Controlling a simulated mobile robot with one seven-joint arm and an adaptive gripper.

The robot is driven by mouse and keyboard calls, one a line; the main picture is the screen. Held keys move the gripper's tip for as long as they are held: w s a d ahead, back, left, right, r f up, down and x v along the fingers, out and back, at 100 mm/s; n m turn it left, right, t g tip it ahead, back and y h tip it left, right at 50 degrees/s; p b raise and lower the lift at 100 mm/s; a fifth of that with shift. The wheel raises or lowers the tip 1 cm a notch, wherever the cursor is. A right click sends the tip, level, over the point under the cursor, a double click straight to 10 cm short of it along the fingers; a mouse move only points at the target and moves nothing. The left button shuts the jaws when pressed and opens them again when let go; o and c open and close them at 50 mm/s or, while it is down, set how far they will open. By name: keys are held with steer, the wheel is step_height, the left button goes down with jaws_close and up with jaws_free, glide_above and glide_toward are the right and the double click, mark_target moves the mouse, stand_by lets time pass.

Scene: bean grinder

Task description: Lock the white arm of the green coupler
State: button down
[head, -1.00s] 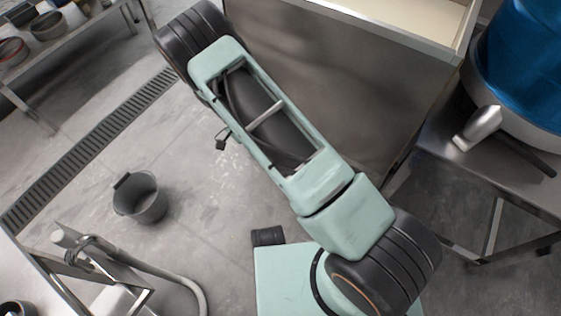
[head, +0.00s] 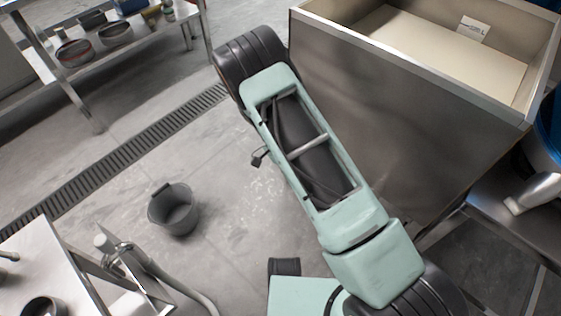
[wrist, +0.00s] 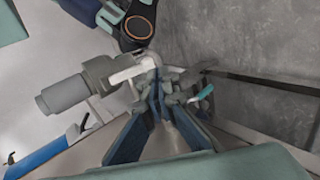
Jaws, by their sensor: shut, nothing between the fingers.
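In the wrist view my gripper (wrist: 160,88) points away from the camera, its dark blue fingers together with nothing seen between them. Just left of the fingertips is a short white bar (wrist: 131,73), which looks like the white arm; whether the fingers touch it I cannot tell. It lies by a grey cylindrical fitting (wrist: 65,94). A small teal piece (wrist: 203,93) shows right of the fingertips among grey parts. I cannot make out which part is the green coupler. The fingers hide part of this cluster. The head view shows my arm but not my gripper.
A blue tube (wrist: 48,155) lies at the wrist view's lower left. In the head view, a large open metal bin (head: 390,110) stands close right of my arm. A grey bucket (head: 173,210) is on the floor at left. Metal piping (head: 125,260) is at lower left.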

steer(key=w+a+r, duration=0.2)
steer(key=w+a, duration=0.4)
steer(key=a, duration=0.1)
steer(key=shift+a+p, duration=0.25)
steer(key=shift+p, duration=0.2)
